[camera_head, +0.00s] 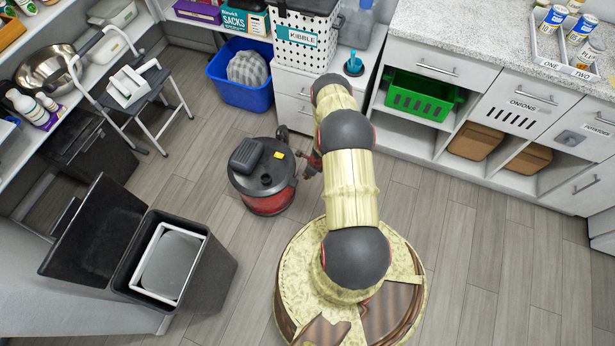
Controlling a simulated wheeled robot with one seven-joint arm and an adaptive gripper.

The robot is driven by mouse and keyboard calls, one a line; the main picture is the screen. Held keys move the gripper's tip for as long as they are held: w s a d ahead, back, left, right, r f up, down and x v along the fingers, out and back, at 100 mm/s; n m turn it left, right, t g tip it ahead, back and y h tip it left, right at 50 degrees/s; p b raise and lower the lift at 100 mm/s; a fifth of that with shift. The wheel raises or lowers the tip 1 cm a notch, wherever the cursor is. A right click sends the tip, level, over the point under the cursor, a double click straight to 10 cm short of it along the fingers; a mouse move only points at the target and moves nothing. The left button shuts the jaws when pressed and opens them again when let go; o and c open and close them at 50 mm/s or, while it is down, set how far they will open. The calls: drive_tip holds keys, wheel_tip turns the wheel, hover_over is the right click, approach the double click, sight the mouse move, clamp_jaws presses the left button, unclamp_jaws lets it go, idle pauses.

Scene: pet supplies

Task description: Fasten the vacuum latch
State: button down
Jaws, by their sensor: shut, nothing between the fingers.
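The vacuum (268,203) is a round canister with a black top and a red lower body, standing upright on the floor left of my arm. A dark motor housing and a small yellow patch (279,155) show on its top. I cannot make out the latch; it is too small or hidden. My gripper (308,168) is at the vacuum's right side, low and close to its rim. It is shut and empty, partly hidden behind my arm. I cannot tell whether it touches the vacuum.
A blue bin (240,94) stands behind the vacuum. A step stool (144,117) and an open dark bin (213,268) stand at the left. White cabinets (436,72) with a green basket (424,98) line the right. Open floor (478,225) lies at the right front.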

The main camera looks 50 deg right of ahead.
drive_tip(key=shift+r, duration=0.1)
drive_tip(key=shift+r+p, duration=0.4)
drive_tip(key=shift+r, duration=0.3)
drive_tip(key=shift+s, duration=0.1)
